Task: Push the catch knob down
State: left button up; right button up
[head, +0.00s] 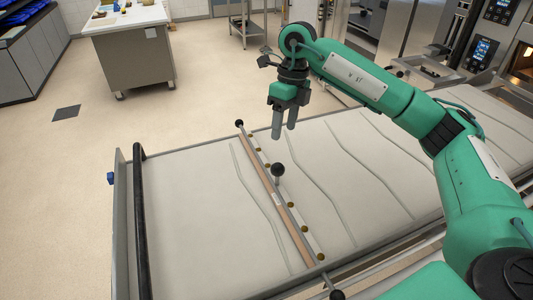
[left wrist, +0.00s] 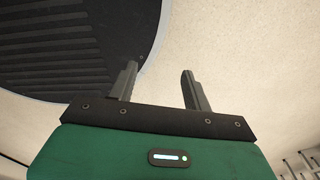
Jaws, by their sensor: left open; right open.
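A black ball knob (head: 278,169) on a short pale stem stands upright at the middle of a narrow bar (head: 285,211) across the pale, cloth-like loader surface; it looks like the catch knob. My right gripper (head: 284,132) is open and empty, its fingers pointing down, above and beyond the knob in the picture and apart from it. My left gripper (left wrist: 159,72) shows only in the left wrist view, open and empty, with floor and a dark ribbed round shape behind it. How far down the knob sits is hard to tell.
Smaller black knobs sit at the bar's far end (head: 239,123) and near end (head: 337,294). A black handle rail (head: 143,220) runs along the loader's left end. Ovens (head: 485,45) stand at the upper right. A worktable (head: 130,50) stands far back; the floor between is clear.

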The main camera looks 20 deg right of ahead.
aim_at(279, 163)
jog(key=f+p, duration=0.1)
jog(key=f, duration=0.3)
jog(key=s+a+f+p, duration=0.1)
jog(key=f, duration=0.2)
jog(key=a+f+p, duration=0.1)
jog(key=f+p, duration=0.1)
jog(key=f, duration=0.2)
jog(key=shift+s+f, duration=0.25)
jog(key=shift+f, duration=0.85)
jog(key=shift+a, duration=0.1)
jog(key=c, duration=1.2)
pick_arm(q)
jog(key=r, duration=0.4)
jog(key=shift+s+r, duration=0.15)
jog(key=shift+s, duration=0.25)
pick_arm(e)
jog(key=shift+f, duration=0.1)
grip_shut()
